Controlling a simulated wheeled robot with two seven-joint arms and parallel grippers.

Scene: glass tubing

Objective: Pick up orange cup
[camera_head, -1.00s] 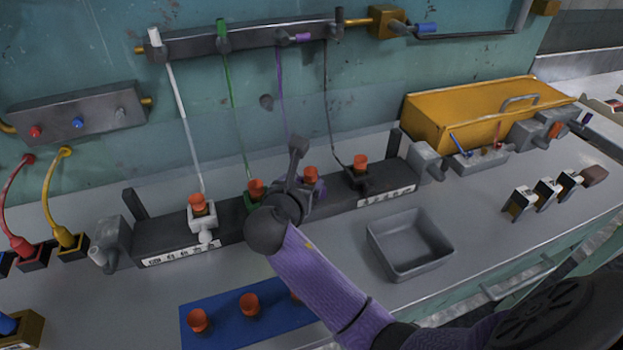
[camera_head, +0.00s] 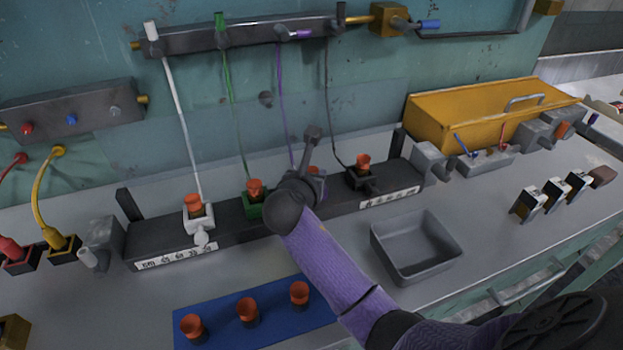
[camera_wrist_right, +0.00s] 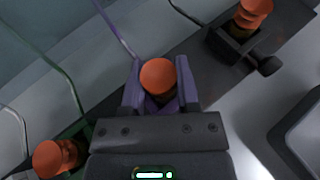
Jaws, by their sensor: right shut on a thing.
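My right gripper (camera_head: 308,178) reaches over the dark rack to its purple station. In the right wrist view its fingers (camera_wrist_right: 158,90) are closed around an orange cup (camera_wrist_right: 157,76), which stands upright between them. In the head view this cup (camera_head: 317,170) is mostly hidden behind the gripper. Other orange cups sit on the rack in the white holder (camera_head: 194,202), the green holder (camera_head: 255,187) and the black holder (camera_head: 363,161). Three more orange cups (camera_head: 248,309) stand on the blue mat. My left gripper is not in view.
The dark rack (camera_head: 235,222) runs along the bench. A grey empty tray (camera_head: 440,270) lies right of my arm, with a yellow box (camera_head: 430,125) behind. Thin white, green, purple and black tubes run from the wall bar (camera_head: 260,35) down to the rack.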

